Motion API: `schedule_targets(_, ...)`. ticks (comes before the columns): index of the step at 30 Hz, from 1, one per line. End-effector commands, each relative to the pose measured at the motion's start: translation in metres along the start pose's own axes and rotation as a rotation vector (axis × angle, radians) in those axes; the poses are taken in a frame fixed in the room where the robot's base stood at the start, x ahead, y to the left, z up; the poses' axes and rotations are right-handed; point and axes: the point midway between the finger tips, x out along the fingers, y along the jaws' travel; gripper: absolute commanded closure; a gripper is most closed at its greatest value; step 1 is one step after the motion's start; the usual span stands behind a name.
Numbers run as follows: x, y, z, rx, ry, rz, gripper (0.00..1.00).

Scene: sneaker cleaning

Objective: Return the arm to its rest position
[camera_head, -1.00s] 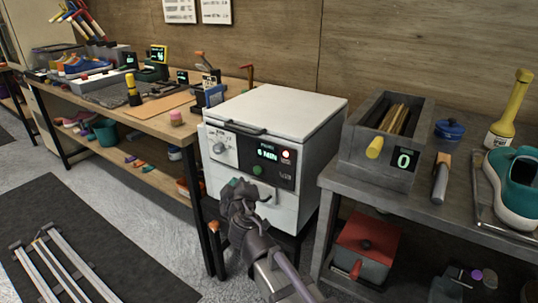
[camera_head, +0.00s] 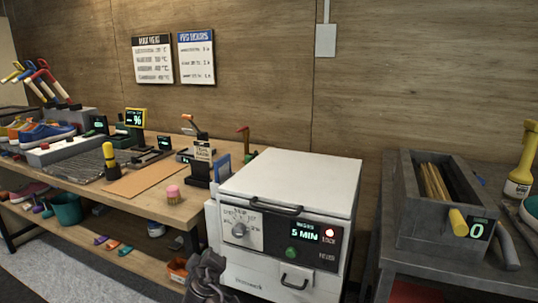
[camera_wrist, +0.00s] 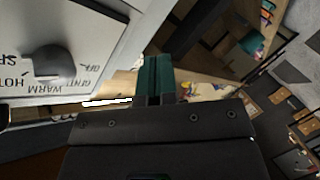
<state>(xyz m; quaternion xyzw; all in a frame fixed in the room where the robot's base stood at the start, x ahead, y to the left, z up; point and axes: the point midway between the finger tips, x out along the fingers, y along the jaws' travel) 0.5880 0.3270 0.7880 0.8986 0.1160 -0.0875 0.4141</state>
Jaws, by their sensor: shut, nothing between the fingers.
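My gripper (camera_head: 207,262) is in front of the lower left of the white washing machine (camera_head: 265,268), at the bottom of the head view. In the wrist view its green-tipped fingers (camera_wrist: 155,75) are together with nothing between them. Beside them in that view is the machine's panel with the grey dial (camera_wrist: 50,62). In the head view the machine's lid is down, its display (camera_head: 304,234) reads 5 MIN, and a red lock light (camera_head: 329,233) is lit. Much of my arm is below the frame.
A wooden workbench (camera_head: 135,185) with shoes and tools stands left of the machine. A grey table with a grey box (camera_head: 440,215) of sticks stands to the right. Two posters (camera_head: 152,60) hang on the wall. Some floor (camera_head: 60,275) is clear at the lower left.

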Motion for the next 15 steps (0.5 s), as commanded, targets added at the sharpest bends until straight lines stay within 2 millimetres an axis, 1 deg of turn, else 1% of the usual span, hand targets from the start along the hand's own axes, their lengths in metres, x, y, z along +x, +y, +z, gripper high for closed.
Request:
schedule_targets(3,-0.011,0.018,0.038,0.072,-0.22,-0.033,1.0)
schedule_targets(5,-0.019,0.031,0.059,0.112,-0.34,-0.06,1.0)
schedule_targets(6,-0.026,0.04,0.073,0.14,-0.424,-0.082,1.0)
schedule_targets(8,-0.04,0.056,0.095,0.191,-0.559,-0.127,1.0)
schedule_targets(9,-0.053,0.07,0.108,0.228,-0.657,-0.165,1.0)
schedule_targets(11,-0.077,0.091,0.126,0.297,-0.805,-0.237,1.0)
schedule_targets(12,-0.096,0.107,0.135,0.348,-0.902,-0.293,1.0)
schedule_targets(14,-0.128,0.136,0.143,0.439,-1.037,-0.387,1.0)
schedule_targets(15,-0.151,0.159,0.145,0.507,-1.115,-0.45,1.0)
